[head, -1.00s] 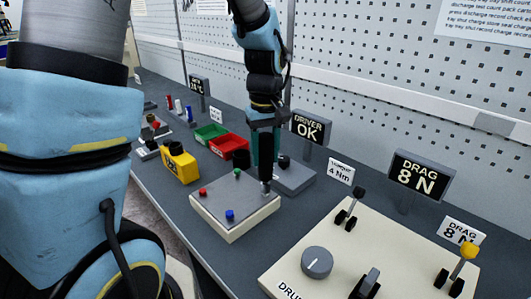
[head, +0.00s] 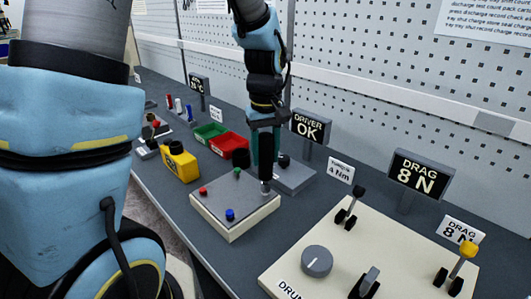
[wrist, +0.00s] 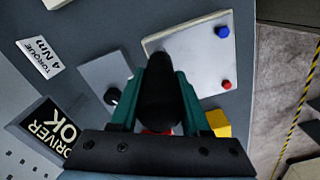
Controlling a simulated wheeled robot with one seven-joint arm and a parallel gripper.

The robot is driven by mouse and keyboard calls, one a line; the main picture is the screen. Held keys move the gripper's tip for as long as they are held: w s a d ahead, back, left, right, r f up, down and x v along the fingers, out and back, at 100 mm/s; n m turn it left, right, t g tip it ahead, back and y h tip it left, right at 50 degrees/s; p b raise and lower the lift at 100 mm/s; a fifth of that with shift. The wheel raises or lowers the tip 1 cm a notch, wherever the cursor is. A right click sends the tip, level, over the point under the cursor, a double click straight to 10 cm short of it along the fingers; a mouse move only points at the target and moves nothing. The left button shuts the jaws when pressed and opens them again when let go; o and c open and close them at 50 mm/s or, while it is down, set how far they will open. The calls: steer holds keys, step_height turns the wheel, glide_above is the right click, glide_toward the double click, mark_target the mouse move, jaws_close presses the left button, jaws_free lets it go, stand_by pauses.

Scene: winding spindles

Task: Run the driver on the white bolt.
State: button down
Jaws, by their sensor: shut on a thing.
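My gripper (head: 264,150) is shut on the black driver (head: 266,158), which stands upright over the right corner of the pale bolt plate (head: 235,222). The driver's lower end meets a small pale grey piece at that corner, probably the white bolt (head: 266,190); whether the tip is seated on it is hard to tell. In the wrist view the driver handle (wrist: 160,95) sits between my teal fingers and hides that corner. Red (head: 204,191), green (head: 237,171) and blue (head: 230,214) bolts stand at other places on the plate.
A sign (head: 310,127) reads "DRIVER OK", with a "4 Nm" torque card (head: 340,171) nearby. A grey stand (head: 298,177) is behind the plate. Yellow (head: 181,164), green (head: 211,133) and red (head: 226,145) containers lie left. A drum panel (head: 330,240) stands front right.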

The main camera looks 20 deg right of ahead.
mark_target(266, 134)
steer(key=shift+r+p, duration=2.95)
steer(key=shift+r, duration=0.65)
